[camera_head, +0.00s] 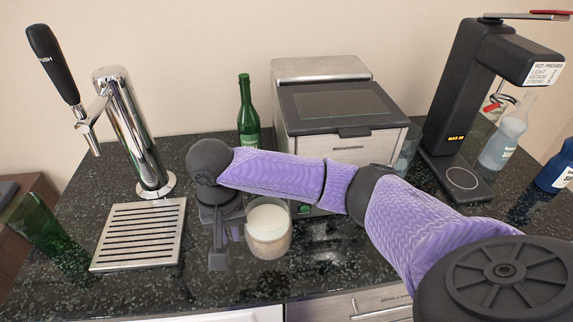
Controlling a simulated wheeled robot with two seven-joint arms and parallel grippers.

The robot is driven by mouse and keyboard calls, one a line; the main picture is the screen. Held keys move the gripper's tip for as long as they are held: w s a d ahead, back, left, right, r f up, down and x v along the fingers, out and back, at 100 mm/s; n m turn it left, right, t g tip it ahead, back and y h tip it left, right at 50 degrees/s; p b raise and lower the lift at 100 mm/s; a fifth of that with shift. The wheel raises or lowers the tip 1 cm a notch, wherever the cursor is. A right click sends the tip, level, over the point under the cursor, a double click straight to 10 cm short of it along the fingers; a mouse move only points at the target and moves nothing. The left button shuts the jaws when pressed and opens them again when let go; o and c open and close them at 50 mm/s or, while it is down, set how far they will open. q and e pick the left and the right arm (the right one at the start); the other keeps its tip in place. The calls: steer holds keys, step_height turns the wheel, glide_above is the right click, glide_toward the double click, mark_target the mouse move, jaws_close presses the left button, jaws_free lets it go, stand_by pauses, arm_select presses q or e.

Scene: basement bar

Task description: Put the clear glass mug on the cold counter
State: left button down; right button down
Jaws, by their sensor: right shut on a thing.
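I cannot tell whether the mug's base touches the counter. My left gripper is not in view.
A chrome beer tap (128,130) and slatted drip tray (140,234) stand left, beside a green glass (50,228). A grey machine (335,110) and green bottle (247,112) stand behind. A black carbonator (462,95) and bottles (503,135) are right.

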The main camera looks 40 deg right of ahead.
step_height(320, 180, down, 10)
steer(key=b, duration=0.3)
steer(key=shift+r, duration=0.25)
steer(key=c, duration=0.7)
jaws_free()
step_height(320, 180, up, 12)
steer(key=p, duration=0.4)
steer(key=shift+r, duration=0.1)
